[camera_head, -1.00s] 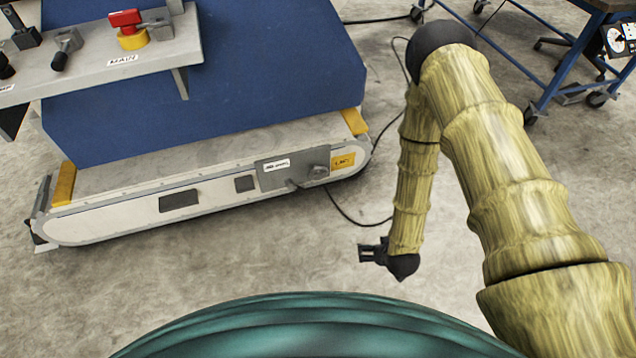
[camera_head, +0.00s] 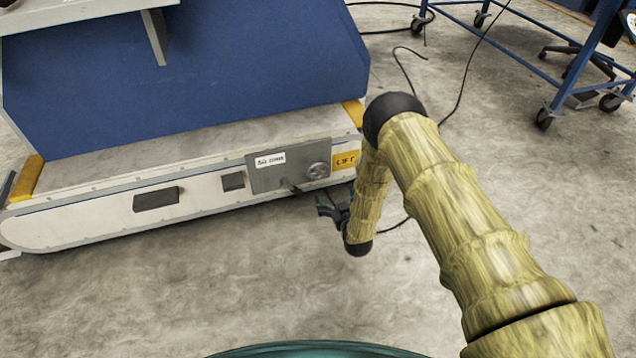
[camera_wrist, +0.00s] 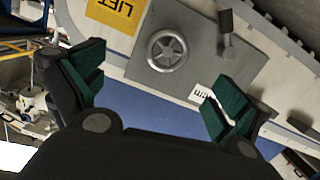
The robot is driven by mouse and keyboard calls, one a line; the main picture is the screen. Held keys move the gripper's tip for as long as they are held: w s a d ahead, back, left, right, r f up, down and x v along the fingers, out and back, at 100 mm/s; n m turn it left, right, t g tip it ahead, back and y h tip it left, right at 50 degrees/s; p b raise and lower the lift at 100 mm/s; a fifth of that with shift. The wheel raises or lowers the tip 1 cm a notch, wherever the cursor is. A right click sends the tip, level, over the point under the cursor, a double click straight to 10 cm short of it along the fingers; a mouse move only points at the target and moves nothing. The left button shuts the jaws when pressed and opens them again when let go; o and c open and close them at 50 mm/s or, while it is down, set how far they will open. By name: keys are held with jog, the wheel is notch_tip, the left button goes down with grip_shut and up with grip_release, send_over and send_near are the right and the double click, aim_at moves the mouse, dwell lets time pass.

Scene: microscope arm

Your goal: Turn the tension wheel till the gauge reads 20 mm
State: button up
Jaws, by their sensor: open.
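A small grey spoked wheel (camera_head: 318,171) sits on a grey plate (camera_head: 285,181) on the side of the white base, left of the yellow LIFT label. The wheel shows larger in the wrist view (camera_wrist: 167,50), above and between my fingers. No gauge reading can be made out. My gripper (camera_head: 326,205) is open and empty, apart from the wheel and a little below it in the head view.
A yellow LIFT label (camera_head: 346,160) is beside the plate. A short dark lever (camera_head: 292,187) sticks out near the wheel. A blue-legged wheeled table (camera_head: 560,80) stands at the right, and black cables lie on the floor. The floor in front of the base is clear.

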aim_at(318, 171)
jog(key=shift+n+t+y, duration=0.3)
jog(key=shift+t+y, duration=0.2)
jog(key=shift+t, duration=0.2)
jog(key=b+x, duration=0.2)
jog(key=x, duration=0.2)
jog(key=a+b+x, duration=0.1)
jog(key=b+x, duration=0.1)
jog(key=x, duration=0.2)
jog(key=f+b+x, duration=0.1)
jog(key=b+x, duration=0.1)
jog(key=x, duration=0.2)
jog(key=shift+a+f, duration=0.1)
jog(key=shift+a, duration=0.25)
jog(key=shift+b+x, duration=0.6)
jog(key=shift+x, duration=0.35)
jog(key=shift+c, duration=0.2)
jog(key=c, duration=1)
